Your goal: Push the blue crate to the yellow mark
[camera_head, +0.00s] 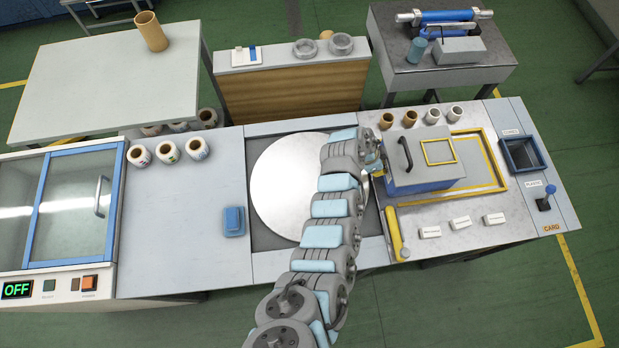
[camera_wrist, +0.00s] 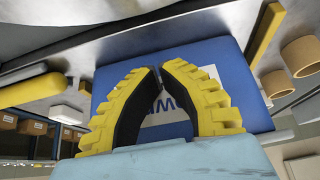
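The blue crate (camera_head: 425,187) has a grey lid with a black handle and a yellow square outline on top. It stands on the metal worktop at the right. A yellow rectangular outline (camera_head: 503,172) on that worktop shows beyond its right, back and front sides; the crate hides its left part. My gripper (camera_head: 374,160) is at the crate's left side. In the wrist view my yellow, black-padded fingers (camera_wrist: 159,70) are nearly together at the tips, with nothing seen between them. The crate's blue side with a white label (camera_wrist: 217,73) fills the view ahead. Contact cannot be told.
Several brown and white cores (camera_head: 410,118) stand behind the crate. A yellow bar (camera_head: 396,234) and small white labels (camera_head: 461,222) lie in front. A dark blue bin (camera_head: 522,153) and a blue-knobbed lever (camera_head: 545,200) are at the right. Bare worktop lies right of the crate.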

